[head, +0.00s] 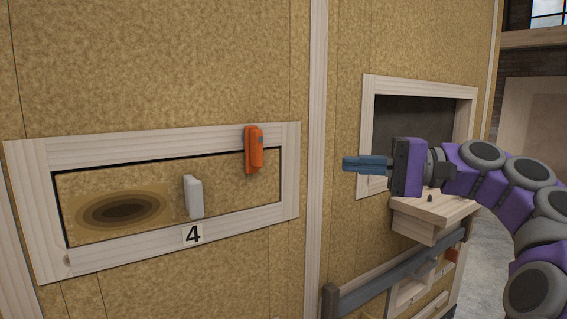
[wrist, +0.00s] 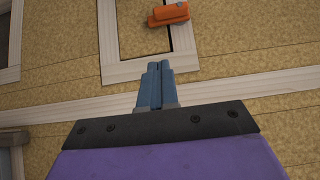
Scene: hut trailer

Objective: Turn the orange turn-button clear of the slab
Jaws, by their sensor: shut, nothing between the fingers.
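The orange turn-button (head: 253,150) is mounted on the top rail of a pale wooden frame. It stands upright and its lower end overlaps the slab (head: 235,185) near the slab's upper right corner. The slab is tan with a dark oval patch, and a light grey handle block (head: 193,197) sticks out of it. My gripper (head: 345,164) is to the right of the turn-button, apart from it, with blue fingers together and empty. In the wrist view the turn-button (wrist: 168,14) shows at the top, beyond the closed fingertips (wrist: 158,66).
A vertical pale batten (head: 316,120) stands between the slab's frame and my gripper. Behind my arm is a framed opening (head: 420,105) with a wooden shelf (head: 432,212) below it. A grey rail (head: 385,283) runs lower down.

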